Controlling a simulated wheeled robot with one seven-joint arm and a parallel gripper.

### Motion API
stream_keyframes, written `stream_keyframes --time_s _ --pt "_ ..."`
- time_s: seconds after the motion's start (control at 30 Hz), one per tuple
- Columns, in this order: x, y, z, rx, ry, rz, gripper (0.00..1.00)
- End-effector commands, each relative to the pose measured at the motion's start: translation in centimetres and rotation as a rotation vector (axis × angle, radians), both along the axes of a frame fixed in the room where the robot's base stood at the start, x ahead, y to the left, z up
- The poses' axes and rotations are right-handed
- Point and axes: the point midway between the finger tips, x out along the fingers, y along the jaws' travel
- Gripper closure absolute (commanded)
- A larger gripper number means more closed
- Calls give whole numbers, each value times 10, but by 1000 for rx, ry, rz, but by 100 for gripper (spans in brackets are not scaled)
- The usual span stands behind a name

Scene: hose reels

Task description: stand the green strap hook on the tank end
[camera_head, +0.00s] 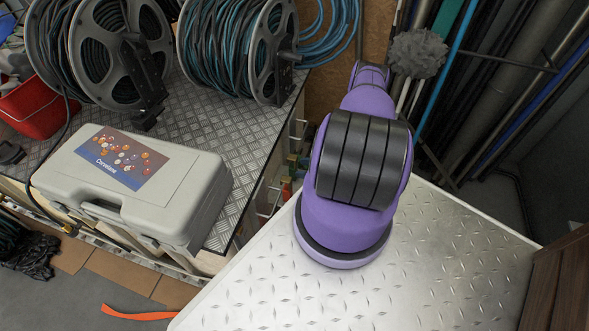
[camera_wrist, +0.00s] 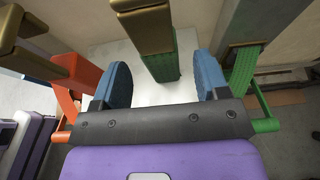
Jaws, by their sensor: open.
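In the wrist view my gripper (camera_wrist: 162,72) is open, with its two blue fingers spread. A green strap piece (camera_wrist: 165,67) with a brass-coloured metal part (camera_wrist: 145,24) above it shows between the fingers; I cannot tell whether either finger touches it. Another green strap (camera_wrist: 242,70) stands right of the right finger, also under a metal part. An orange strap piece (camera_wrist: 84,76) is left of the left finger. I cannot tell which green piece is the strap hook, and I cannot make out the tank end. The head view does not show my gripper.
In the head view a grey carry case (camera_head: 190,205) and hose reels (camera_head: 262,50) stand on a checker-plate bench (camera_head: 232,185). A red bin (camera_head: 38,108) is at the left. Pipes (camera_head: 515,80) lean at the right. An orange strap (camera_head: 140,315) lies low at the left.

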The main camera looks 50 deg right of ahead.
Motion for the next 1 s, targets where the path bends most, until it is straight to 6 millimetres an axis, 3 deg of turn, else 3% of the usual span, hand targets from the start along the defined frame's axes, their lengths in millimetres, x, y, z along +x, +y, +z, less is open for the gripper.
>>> stream_keyframes --time_s 0.2,0.4,1.0 --pt "-36 -15 15 1 0 -3 32" --pt "-54 -22 23 0 1 0 32" --pt "-58 -24 24 0 0 1 32"
